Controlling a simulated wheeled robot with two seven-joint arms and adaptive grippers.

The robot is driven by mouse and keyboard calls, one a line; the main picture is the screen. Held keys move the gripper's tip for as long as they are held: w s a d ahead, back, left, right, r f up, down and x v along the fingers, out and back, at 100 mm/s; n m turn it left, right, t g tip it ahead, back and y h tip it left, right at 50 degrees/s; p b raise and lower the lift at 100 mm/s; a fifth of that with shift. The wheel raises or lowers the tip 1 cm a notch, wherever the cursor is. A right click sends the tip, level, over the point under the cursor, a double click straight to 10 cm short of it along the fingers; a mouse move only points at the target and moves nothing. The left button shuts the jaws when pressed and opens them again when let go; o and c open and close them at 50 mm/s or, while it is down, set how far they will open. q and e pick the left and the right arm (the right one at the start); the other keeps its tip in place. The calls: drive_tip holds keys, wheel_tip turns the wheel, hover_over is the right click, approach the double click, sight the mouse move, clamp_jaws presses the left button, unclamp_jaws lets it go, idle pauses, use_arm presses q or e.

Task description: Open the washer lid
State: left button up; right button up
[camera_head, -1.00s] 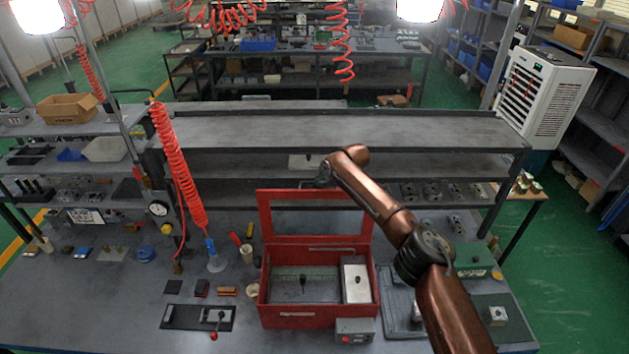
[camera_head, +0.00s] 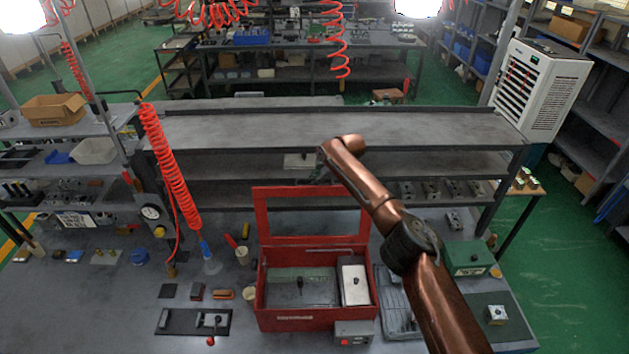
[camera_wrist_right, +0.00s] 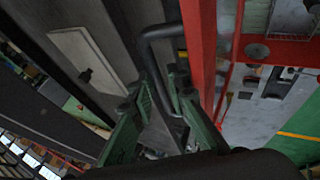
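The washer is a red open-topped box (camera_head: 286,323) on the workbench in the head view. Its red framed lid (camera_head: 261,212) stands raised, near upright, at the box's back edge. In the right wrist view the red lid frame (camera_wrist_right: 197,45) runs down beside a dark U-shaped handle (camera_wrist_right: 147,58). My right gripper (camera_wrist_right: 160,82) has its green fingers apart, one on each side of the handle bar; firm contact cannot be made out. In the head view my right gripper (camera_head: 320,174) is small and partly hidden behind the lid's top right corner and my arm. My left gripper is out of view.
A grey shelf (camera_head: 260,128) stands behind the lid. A control box (camera_head: 353,334) sits in front of the washer, and a lever fixture (camera_head: 180,322) lies to its left. A green box (camera_head: 467,258) stands to the right. A red coiled hose (camera_head: 172,165) hangs at left.

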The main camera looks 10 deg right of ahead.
drive_tip(key=shift+o, duration=0.7)
drive_tip(key=shift+s+f, duration=0.1)
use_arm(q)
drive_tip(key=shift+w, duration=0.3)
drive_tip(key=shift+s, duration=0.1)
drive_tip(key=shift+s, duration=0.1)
use_arm(e)
drive_tip(key=v, duration=1.2)
